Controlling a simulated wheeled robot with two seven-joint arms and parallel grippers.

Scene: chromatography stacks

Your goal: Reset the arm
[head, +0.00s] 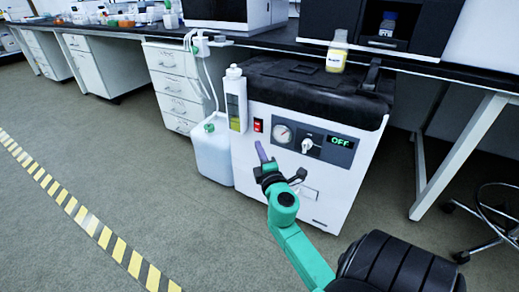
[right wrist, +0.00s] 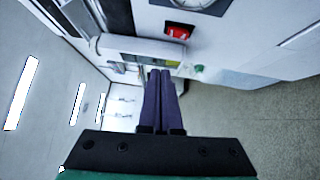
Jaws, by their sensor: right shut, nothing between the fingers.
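My right gripper (head: 262,155) is raised in front of the white pump unit (head: 310,190). In the right wrist view its two purple fingers (right wrist: 160,88) lie together with nothing between them. The arm behind it is green and comes up from the lower right in the head view. My left gripper is in neither view.
A stool (head: 495,215) is at right. Open floor lies at left.

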